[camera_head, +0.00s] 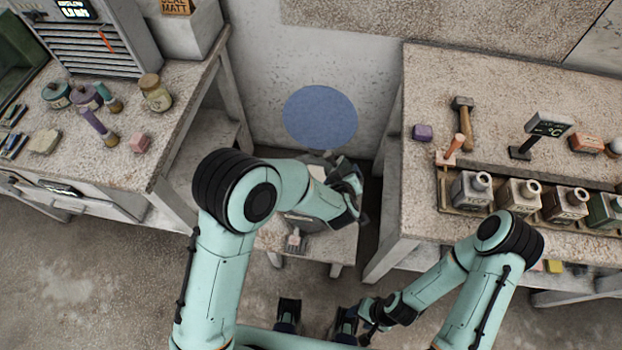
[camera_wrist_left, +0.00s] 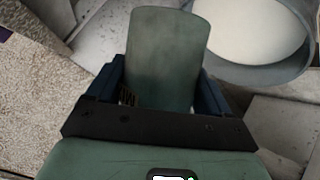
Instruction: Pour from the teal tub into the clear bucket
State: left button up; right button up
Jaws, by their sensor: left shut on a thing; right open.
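In the left wrist view, my left gripper (camera_wrist_left: 160,85) is shut on the teal tub (camera_wrist_left: 166,50), whose dull green-grey curved wall stands between the blue fingers. I cannot see into it. The clear bucket (camera_wrist_left: 308,22) shows there at the upper right as a wide, bluish round rim with a white inside, beside and beyond the tub. In the head view, my left gripper (camera_head: 348,195) is over a small low table, and its wrist largely hides the tub and bucket. I see no stream between them. My right gripper (camera_head: 362,320) is open and low at the bottom centre.
The small table (camera_head: 343,245) holds a brush (camera_head: 296,240) at its front. A left bench (camera_head: 120,165) carries jars and a drawer cabinet. A right bench (camera_head: 425,190) carries a hammer (camera_head: 462,122), a small sign and a rack of bottles. A blue disc (camera_head: 320,117) shows against the wall.

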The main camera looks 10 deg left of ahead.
pick_arm(q)
jog(key=r+m+y+p, duration=0.1)
jog(key=r+t+y+p, duration=0.1)
jog(key=shift+a+m+p, duration=0.2)
jog(key=shift+m+p, duration=0.2)
jog(key=shift+w+a+r+m+t+y, duration=0.1)
jog(key=shift+r+m+t+y, duration=0.25)
jog(key=shift+t+y, duration=0.2)
jog(key=shift+a+r+m+t+y, duration=0.1)
jog(key=shift+a+m+t+y, duration=0.05)
jog(key=shift+m+t+y, duration=0.15)
jog(key=shift+a+r+y, duration=0.15)
jog(key=shift+y, duration=0.1)
pick_arm(e)
jog(key=r, duration=0.1)
jog(key=w+r, duration=0.1)
jog(key=r, duration=0.1)
jog(key=shift+w+r, duration=0.25)
